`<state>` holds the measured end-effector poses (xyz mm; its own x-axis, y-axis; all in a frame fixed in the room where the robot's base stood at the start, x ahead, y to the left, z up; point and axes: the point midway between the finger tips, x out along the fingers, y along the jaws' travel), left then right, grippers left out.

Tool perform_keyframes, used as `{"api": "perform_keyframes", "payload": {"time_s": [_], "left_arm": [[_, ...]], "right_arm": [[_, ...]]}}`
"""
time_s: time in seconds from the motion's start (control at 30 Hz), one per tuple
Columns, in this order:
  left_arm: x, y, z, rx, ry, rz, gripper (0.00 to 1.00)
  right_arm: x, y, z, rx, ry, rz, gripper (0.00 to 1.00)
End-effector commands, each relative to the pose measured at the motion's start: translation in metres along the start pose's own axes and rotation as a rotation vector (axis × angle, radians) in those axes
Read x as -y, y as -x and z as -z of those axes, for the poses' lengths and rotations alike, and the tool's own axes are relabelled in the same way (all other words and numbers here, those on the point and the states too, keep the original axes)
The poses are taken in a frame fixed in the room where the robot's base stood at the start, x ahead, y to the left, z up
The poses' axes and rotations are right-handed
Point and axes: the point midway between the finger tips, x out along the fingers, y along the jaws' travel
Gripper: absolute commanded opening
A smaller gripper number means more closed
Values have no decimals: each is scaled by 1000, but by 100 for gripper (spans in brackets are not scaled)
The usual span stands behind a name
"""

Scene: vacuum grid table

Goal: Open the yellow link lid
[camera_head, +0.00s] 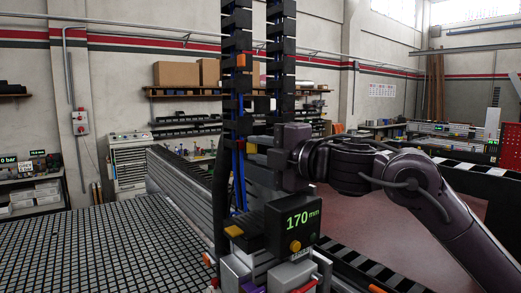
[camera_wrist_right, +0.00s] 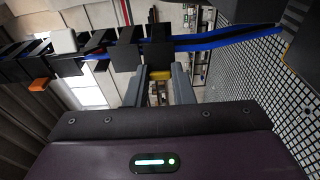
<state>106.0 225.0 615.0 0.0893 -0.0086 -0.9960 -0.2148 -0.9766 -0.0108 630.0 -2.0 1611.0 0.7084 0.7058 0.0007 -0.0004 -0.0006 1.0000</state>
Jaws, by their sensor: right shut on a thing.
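In the wrist view the yellow link lid (camera_wrist_right: 160,73) sits between the two grey fingertips. My right gripper (camera_head: 265,146) reaches in from the right and is shut on the lid; its fingers also show in the wrist view (camera_wrist_right: 159,86). The fingers partly hide the lid and its link, so I cannot tell how far it is tilted. My left gripper is not in view.
Below the gripper is a black box reading 170 mm (camera_head: 295,222). An orange link piece (camera_head: 240,61) is on the left chain column. Blue cables (camera_wrist_right: 225,39) run through the chain. The grid table (camera_head: 90,245) is clear at left.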

Motion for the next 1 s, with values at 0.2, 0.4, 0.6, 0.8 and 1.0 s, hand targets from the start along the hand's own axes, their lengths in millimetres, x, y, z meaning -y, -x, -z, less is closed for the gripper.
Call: {"api": "perform_keyframes", "payload": {"time_s": [0.2,0.4,0.6,0.8,1.0], "left_arm": [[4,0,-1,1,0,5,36],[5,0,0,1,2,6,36],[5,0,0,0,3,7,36],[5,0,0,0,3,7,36],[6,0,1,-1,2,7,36]], "right_arm": [[1,0,0,-10,-1,1,0],[1,0,-1,-30,-2,2,0],[1,2,-5,-95,-3,1,0],[1,5,-13,-240,-5,1,0],[0,7,-22,-409,-4,0,0]]}}
